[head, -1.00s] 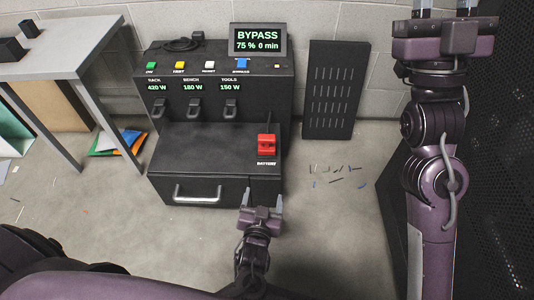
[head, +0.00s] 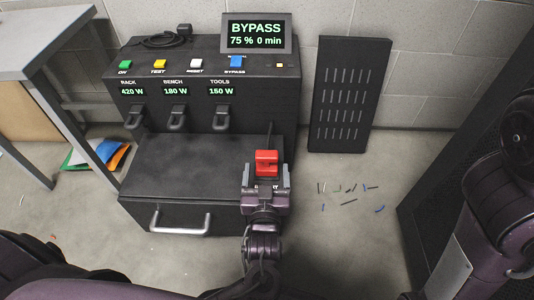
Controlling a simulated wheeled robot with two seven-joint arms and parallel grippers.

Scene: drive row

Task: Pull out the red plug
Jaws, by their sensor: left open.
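The red plug (head: 266,162) stands in the battery socket on the right part of the black power unit's (head: 190,165) lower deck. My left gripper (head: 266,177) is open just in front of the plug, with one fingertip towards each side of it. I cannot tell whether the fingers touch the plug. The gripper hides most of the battery label and the plug's lower front. My right arm shows at the right edge, but its gripper is not in view.
The unit has a drawer handle (head: 180,222) in front, coloured buttons on top and a screen (head: 256,34) reading BYPASS, 75 %, 0 min. A vented black panel (head: 346,95) leans on the wall. A grey table (head: 40,40) stands left. Small scraps lie on the floor.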

